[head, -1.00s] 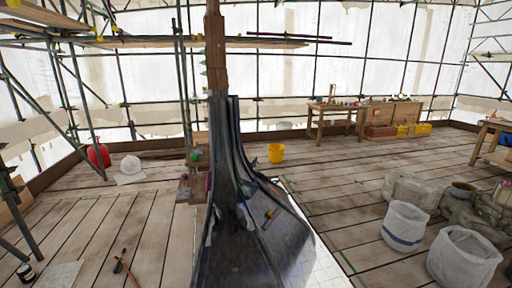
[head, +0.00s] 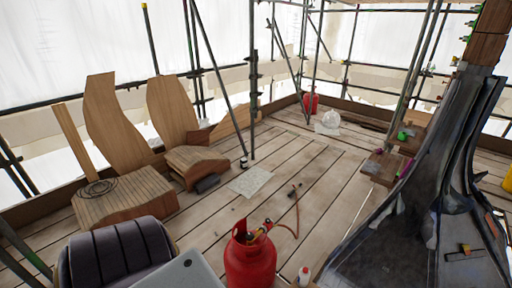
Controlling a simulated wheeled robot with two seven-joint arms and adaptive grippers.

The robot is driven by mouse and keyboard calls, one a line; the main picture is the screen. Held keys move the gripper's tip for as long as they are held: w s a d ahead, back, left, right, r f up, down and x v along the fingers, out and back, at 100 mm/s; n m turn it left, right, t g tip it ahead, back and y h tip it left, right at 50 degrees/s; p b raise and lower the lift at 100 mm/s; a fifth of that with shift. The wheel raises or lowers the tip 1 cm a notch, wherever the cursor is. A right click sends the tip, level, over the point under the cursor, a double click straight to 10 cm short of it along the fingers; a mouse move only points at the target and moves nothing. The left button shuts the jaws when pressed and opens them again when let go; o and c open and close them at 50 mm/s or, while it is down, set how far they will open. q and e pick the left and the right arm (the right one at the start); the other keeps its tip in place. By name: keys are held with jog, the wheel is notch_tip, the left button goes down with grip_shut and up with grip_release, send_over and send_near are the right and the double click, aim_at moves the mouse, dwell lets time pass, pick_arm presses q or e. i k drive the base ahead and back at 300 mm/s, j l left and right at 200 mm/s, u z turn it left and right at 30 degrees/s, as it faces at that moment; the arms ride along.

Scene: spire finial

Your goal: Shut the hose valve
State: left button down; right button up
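A red gas cylinder (head: 250,262) stands upright on the boards at the bottom middle of the head view, its lower end cut off by the frame. Yellow and dark fittings (head: 262,229) sit by its collar; I cannot tell which part is the valve or how it is set. An orange-red hose (head: 294,222) runs from the fittings to a torch-like tool (head: 294,190) lying on the floor. Neither of my grippers is in view.
A dark draped spire form (head: 395,250) stands at the right, with a small wooden ledge (head: 380,168) beside it. A small white bottle (head: 304,276) is right of the cylinder. Wooden shapes (head: 120,195) and a black ribbed object (head: 118,256) are at the left. Boards behind the cylinder are mostly clear.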

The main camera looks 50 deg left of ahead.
aim_at(250, 236)
jog(key=u, duration=1)
